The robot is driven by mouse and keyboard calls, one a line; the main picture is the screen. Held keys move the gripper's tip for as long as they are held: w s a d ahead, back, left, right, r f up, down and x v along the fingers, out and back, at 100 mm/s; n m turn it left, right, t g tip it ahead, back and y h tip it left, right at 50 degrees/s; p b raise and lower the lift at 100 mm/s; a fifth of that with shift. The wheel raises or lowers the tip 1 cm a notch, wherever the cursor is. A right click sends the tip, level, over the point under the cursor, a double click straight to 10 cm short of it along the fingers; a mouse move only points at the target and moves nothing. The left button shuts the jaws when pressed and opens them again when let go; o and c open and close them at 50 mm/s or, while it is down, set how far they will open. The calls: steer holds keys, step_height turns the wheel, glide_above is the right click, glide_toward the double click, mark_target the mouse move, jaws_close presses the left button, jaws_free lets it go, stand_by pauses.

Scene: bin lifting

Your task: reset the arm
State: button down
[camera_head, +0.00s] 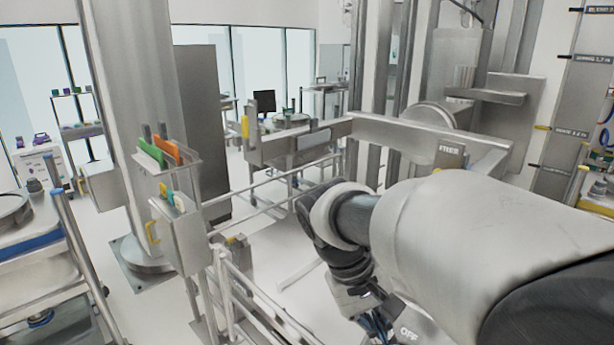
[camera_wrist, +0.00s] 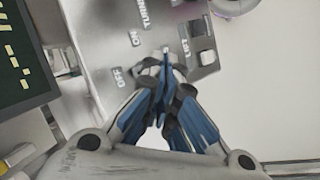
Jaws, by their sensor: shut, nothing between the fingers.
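My arm reaches in from the right in the head view and bends down at the wrist. My gripper (camera_wrist: 163,72) has blue-sided fingers that meet at the tips, shut with nothing between them. In the head view the gripper (camera_head: 376,322) is partly cut off by the bottom edge. In the wrist view its tips lie over the lower part of a grey control panel (camera_wrist: 112,45) marked TURNING, ON, OFF and LIFT. A white knob or button sits right by the tips; I cannot tell whether they touch it.
A dark display (camera_wrist: 22,65) is left of the panel. In the head view, a metal lifting frame (camera_head: 400,130) spans behind my arm. A grey column (camera_head: 135,110), a box with folders (camera_head: 180,235) and white railings (camera_head: 250,290) stand left. White floor shows between.

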steer(key=s+d+f+m+t+y+b, duration=0.1)
steer(key=s+t+y+b, duration=0.1)
steer(key=s, duration=0.5)
steer(key=s+d+f+m+t+y+b, duration=0.1)
steer(key=s+f+t+y+b, duration=0.1)
steer(key=s, duration=0.5)
steer(key=shift+s+f+m+t, duration=0.2)
steer(key=shift+s+m+t, duration=0.15)
steer(key=shift+t, duration=0.45)
steer(key=shift+s, duration=0.1)
